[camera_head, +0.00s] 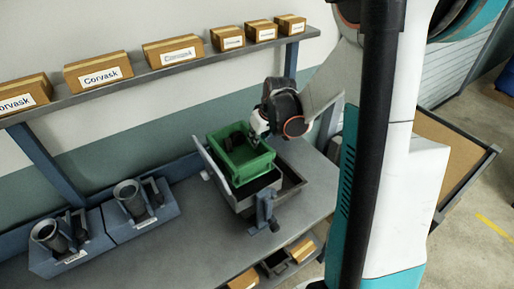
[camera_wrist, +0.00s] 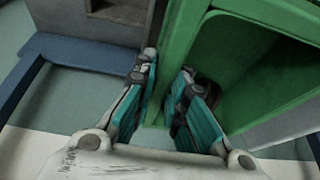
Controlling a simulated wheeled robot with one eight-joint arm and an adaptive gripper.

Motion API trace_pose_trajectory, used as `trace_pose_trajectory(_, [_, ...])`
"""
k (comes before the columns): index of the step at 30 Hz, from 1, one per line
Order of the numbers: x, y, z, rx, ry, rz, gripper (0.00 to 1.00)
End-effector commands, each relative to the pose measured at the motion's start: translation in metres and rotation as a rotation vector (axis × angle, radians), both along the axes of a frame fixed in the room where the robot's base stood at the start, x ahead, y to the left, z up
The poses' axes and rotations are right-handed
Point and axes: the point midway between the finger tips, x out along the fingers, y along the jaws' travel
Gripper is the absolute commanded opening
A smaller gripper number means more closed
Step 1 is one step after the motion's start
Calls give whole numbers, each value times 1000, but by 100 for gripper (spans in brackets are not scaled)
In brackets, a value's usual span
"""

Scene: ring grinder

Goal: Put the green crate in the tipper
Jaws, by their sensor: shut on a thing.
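The green crate (camera_head: 240,158) sits in or just over the tipper (camera_head: 240,197), a grey tilting tray on the bench; I cannot tell whether it rests fully on it. The crate holds something dark, mostly hidden. My gripper (camera_head: 257,135) is at the crate's far right wall in the head view. In the wrist view the fingers of my gripper (camera_wrist: 168,100) are closed on the wall of the green crate (camera_wrist: 260,85), one on each side of it.
Two grey fixtures with metal cups (camera_head: 132,200) (camera_head: 52,238) stand on the bench to the left. A shelf (camera_head: 150,75) with several cardboard boxes runs above. More boxes lie on a lower shelf (camera_head: 270,278). The bench (camera_head: 190,255) is clear in front of the tipper.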

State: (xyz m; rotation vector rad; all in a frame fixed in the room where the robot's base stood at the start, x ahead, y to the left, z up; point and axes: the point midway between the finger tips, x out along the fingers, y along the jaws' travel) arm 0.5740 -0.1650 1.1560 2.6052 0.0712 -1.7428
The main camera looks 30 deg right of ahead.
Motion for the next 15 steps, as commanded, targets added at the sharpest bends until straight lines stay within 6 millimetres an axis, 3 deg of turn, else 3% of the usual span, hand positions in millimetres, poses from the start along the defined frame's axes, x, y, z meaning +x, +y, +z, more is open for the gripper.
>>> trace_pose_trajectory(11, [0, 0, -37, 0, -1, 0, 0])
trace_pose_trajectory(15, [0, 0, -40, 0, -1, 0, 0])
